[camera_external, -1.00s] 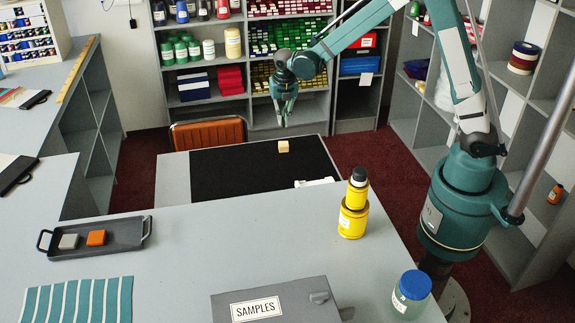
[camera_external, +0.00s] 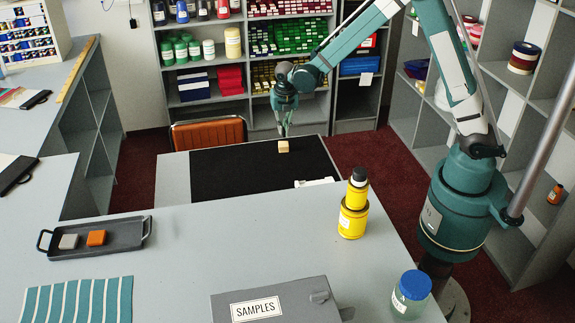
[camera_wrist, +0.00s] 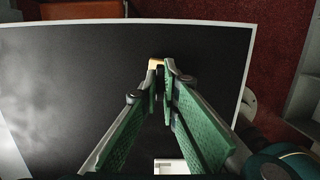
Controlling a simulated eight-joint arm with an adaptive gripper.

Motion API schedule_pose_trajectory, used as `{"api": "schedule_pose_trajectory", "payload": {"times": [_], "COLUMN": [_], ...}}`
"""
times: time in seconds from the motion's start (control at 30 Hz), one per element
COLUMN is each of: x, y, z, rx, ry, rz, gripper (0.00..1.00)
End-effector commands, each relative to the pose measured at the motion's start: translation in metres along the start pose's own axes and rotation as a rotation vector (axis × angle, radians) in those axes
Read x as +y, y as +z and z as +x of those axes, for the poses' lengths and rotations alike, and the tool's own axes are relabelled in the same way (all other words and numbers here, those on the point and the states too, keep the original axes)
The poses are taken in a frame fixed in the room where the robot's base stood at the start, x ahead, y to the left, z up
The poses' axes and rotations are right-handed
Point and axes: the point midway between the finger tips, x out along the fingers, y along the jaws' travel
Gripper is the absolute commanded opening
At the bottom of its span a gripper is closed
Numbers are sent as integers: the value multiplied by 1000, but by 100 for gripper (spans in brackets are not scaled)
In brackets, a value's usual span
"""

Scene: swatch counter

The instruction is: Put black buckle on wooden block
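The wooden block (camera_external: 283,147) is small and pale and sits on the black mat near its far edge. In the wrist view the block (camera_wrist: 154,63) shows just beyond the fingertips, partly hidden by them. My gripper (camera_external: 284,131) points down right above the block. In the wrist view its green fingers (camera_wrist: 161,78) come close together at the tips, with a small dark piece between them, which looks like the black buckle (camera_wrist: 160,80). Its outline is hard to make out against the black mat, and I cannot tell whether it touches the block.
The black mat (camera_external: 230,175) lies on a grey table, otherwise mostly bare. A white item (camera_external: 315,182) lies at its near edge. An orange chair (camera_external: 207,132) stands behind. The front counter holds a tray (camera_external: 120,235), yellow containers (camera_external: 352,222), a jar (camera_external: 411,290) and a samples box (camera_external: 275,300).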

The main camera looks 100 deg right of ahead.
Motion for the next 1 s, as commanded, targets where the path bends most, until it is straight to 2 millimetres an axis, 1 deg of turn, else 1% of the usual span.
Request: {"api": "schedule_pose_trajectory", "payload": {"times": [0.1, 0.47, 0.57, 0.8, 0.9, 1.0], "x": [0, 0, 0, 0, 0, 0], "y": [-1, -1, -2, -6, -6, -7], "z": [6, 8, 14, 38, 43, 44], "rx": [0, 0, 0, 0, 0, 0], "ry": [0, 0, 0, 0, 0, 0], "rz": [0, 0, 0, 0, 0, 0], "gripper": [1, 1, 1, 1, 1, 1]}}
